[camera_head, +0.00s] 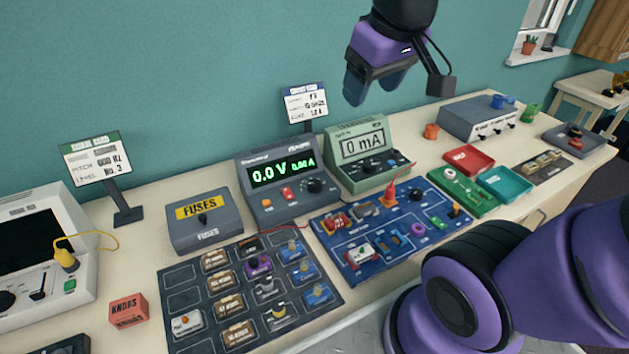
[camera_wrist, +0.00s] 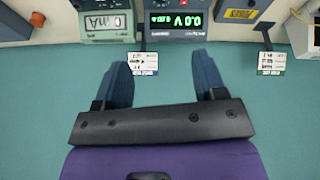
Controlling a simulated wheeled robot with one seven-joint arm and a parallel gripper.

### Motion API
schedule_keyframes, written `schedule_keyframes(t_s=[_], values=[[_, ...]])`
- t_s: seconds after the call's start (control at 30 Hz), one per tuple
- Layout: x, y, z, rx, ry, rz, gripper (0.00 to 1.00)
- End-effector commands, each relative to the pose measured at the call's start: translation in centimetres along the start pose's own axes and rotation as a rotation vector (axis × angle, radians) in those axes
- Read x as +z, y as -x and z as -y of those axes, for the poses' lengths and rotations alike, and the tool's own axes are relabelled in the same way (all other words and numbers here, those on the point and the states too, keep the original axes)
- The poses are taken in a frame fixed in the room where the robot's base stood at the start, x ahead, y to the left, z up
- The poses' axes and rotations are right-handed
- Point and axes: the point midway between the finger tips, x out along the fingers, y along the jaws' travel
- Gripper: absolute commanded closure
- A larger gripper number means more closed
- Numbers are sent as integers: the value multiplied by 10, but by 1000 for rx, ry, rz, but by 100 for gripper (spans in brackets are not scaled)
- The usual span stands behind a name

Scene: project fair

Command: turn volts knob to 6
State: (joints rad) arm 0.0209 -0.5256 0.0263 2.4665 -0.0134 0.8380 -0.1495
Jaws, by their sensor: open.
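The power supply (camera_head: 256,195) is a grey box at the back of the bench, with a green display reading 0.0 V and 0.00 A. On its front are an orange button, a red switch and a dark round knob (camera_head: 315,186); I cannot read the knob's label or setting. The supply also shows upside down at the top of the wrist view (camera_wrist: 198,34). My gripper (camera_head: 368,88) is raised above and to the right of the supply, near the teal wall. Its two blue-grey fingers (camera_wrist: 163,80) are apart with nothing between them.
A meter reading 0 mA (camera_head: 341,150) stands right beside the supply, and a fuse box (camera_head: 180,236) stands to its left. A blue circuit board (camera_head: 335,246) and a dark parts tray (camera_head: 183,302) lie in front.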

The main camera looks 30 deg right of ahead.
Motion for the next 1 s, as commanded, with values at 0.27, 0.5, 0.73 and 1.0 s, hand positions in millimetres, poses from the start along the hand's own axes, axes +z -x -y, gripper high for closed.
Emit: schedule_keyframes(t_s=[0.27,0.5,0.73,1.0], values=[[-41,-51,-8,-10,145,92,35],[-70,-104,-13,-37,273,162,35],[-88,-161,-16,-77,392,224,35],[-98,-234,-17,-139,526,287,35]])
